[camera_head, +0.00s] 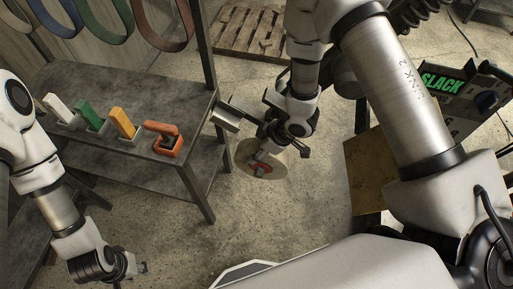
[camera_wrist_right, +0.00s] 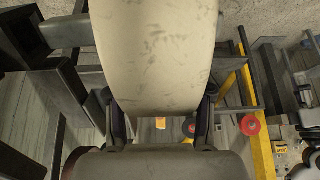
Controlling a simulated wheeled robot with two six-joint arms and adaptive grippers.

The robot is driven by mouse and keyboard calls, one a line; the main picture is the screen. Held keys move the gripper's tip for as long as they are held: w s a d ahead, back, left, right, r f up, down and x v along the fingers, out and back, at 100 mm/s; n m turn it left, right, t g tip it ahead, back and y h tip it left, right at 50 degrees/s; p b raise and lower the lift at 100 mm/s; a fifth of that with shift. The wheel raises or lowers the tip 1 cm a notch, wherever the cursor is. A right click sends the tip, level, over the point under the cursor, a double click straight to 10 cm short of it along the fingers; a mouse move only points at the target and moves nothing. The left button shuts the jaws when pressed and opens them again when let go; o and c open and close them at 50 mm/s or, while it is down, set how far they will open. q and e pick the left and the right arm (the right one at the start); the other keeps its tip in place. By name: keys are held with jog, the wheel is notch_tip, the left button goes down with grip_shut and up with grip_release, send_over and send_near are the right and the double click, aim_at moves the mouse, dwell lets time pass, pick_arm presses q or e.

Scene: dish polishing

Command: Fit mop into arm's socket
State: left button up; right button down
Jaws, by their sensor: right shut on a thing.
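The mop looks like a round beige disc with a red mark at its middle (camera_head: 250,165). It hangs at my right gripper (camera_head: 275,145), which is shut on it, out past the table's right corner. In the right wrist view the mop (camera_wrist_right: 158,50) fills the upper middle, its lower edge between the two dark fingers (camera_wrist_right: 160,118). Grey square-ended blocks (camera_head: 231,113) stand just up and left of my right gripper; I cannot tell whether one is the arm's socket or whether the mop touches them. My left gripper (camera_head: 138,268) is low at the left, apart from everything; its fingers are too small to read.
A dark metal table (camera_head: 120,95) at the left holds white, green and yellow blocks (camera_head: 122,122) and an orange tool (camera_head: 162,139). Belts (camera_head: 105,25) hang above. A machine marked SLACK (camera_head: 450,85) and a brownish panel (camera_head: 375,170) stand at the right. A pallet (camera_head: 250,32) lies behind.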

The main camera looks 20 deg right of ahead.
jog(key=shift+w+d+p, duration=0.4)
jog(key=shift+w+d, duration=0.15)
jog(key=shift+w, duration=0.25)
jog(key=shift+w+d, duration=0.2)
jog(key=shift+w, duration=0.05)
jog(key=shift+w+d+p, duration=0.4)
jog(key=shift+w+p, duration=0.05)
jog(key=shift+w, duration=0.15)
jog(key=shift+c, duration=1.8)
grip_release()
notch_tip(320, 180, up, 10)
